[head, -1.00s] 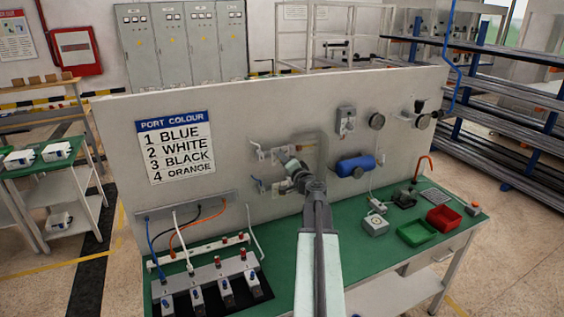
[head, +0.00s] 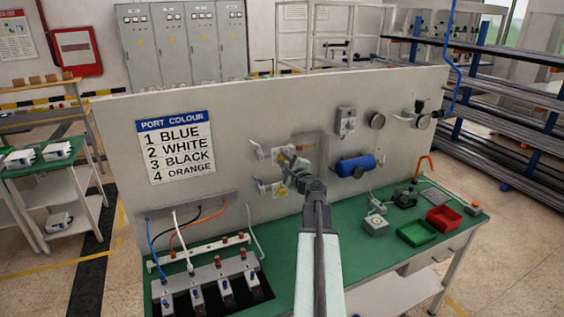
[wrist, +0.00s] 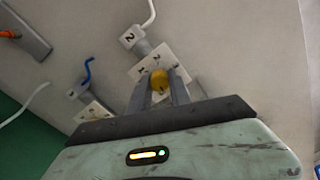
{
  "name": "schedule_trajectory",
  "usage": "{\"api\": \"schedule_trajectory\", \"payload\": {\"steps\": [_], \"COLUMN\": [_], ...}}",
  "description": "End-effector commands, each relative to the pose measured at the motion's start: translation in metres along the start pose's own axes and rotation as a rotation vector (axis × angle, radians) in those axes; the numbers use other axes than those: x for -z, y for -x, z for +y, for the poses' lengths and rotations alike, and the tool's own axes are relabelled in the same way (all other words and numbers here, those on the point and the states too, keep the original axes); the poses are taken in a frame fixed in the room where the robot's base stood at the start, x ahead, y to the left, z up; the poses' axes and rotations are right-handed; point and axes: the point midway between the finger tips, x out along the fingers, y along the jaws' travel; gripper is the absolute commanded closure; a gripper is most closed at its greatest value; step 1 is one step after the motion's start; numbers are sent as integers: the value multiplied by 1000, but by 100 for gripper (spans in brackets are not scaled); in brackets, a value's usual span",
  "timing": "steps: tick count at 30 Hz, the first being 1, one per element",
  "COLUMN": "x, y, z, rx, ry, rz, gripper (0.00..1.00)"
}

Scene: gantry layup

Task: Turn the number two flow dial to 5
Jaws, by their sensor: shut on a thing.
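The number two flow dial is a yellow knob (wrist: 159,79) on a white plate with printed digits (wrist: 150,60). A fitting marked 2 (wrist: 128,40) with a white hose is beside it in the wrist view. My gripper (wrist: 162,88) has one finger on each side of the yellow knob and is shut on it. The knob's pointer and exact setting cannot be read. In the head view my gripper (head: 298,168) is at the board and covers most of this dial.
Another dial plate (wrist: 93,112) with a blue hose is at the lower left in the wrist view. A blue cylinder (head: 355,166) is mounted right of my gripper. Below are the green bench (head: 285,255), a green bin (head: 417,233) and a red bin (head: 443,217).

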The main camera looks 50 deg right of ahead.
Motion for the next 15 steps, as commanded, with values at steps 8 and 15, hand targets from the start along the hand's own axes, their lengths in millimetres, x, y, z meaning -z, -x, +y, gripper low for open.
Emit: {"api": "schedule_trajectory", "payload": {"steps": [8, 15], "x": [-2, -1], "y": [-2, -2], "z": [-1, -1], "rx": [1, 2], "ry": [-182, -263], "rz": [-3, -3], "gripper": [100, 100]}}
